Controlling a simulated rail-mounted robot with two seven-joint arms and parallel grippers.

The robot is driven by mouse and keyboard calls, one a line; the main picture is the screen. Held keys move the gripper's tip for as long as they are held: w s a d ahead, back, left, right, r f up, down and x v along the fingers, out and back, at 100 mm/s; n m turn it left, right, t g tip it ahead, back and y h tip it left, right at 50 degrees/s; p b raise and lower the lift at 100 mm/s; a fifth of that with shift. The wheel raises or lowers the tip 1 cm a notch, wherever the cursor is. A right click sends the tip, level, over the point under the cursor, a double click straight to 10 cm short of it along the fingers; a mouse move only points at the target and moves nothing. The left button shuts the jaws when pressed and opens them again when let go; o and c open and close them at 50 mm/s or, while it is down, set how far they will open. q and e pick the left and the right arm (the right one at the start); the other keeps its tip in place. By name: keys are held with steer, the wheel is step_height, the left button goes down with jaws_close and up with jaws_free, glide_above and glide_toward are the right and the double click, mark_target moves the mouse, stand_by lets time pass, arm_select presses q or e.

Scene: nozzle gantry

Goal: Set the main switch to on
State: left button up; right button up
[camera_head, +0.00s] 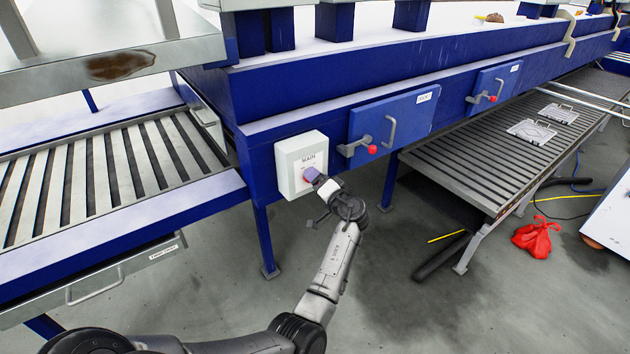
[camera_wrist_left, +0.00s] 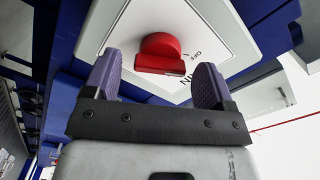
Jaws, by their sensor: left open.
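The main switch is a light grey box (camera_head: 290,150) labelled MAIN on the blue frame of the machine. Its red rotary knob (camera_wrist_left: 160,54) and white label plate (camera_wrist_left: 205,35) show in the left wrist view; in the head view my gripper hides the knob. My left gripper (camera_head: 312,176) is at the front of the box. In the left wrist view its two purple fingers (camera_wrist_left: 159,84) are open, one to each side of the knob, with gaps visible between them and it. I cannot tell the knob's set position for certain. My right gripper is not in view.
Right of the box are two blue doors, a nearer one (camera_head: 404,110) and a farther one (camera_head: 495,82), with handles and red-tipped latches. A slatted conveyor (camera_head: 480,150) runs below them. A red bag (camera_head: 537,238) lies on the floor. A drawer (camera_head: 95,280) is at lower left.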

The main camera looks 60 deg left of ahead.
arm_select(q)
steer(key=shift+a, duration=0.65)
steer(key=c, duration=0.9)
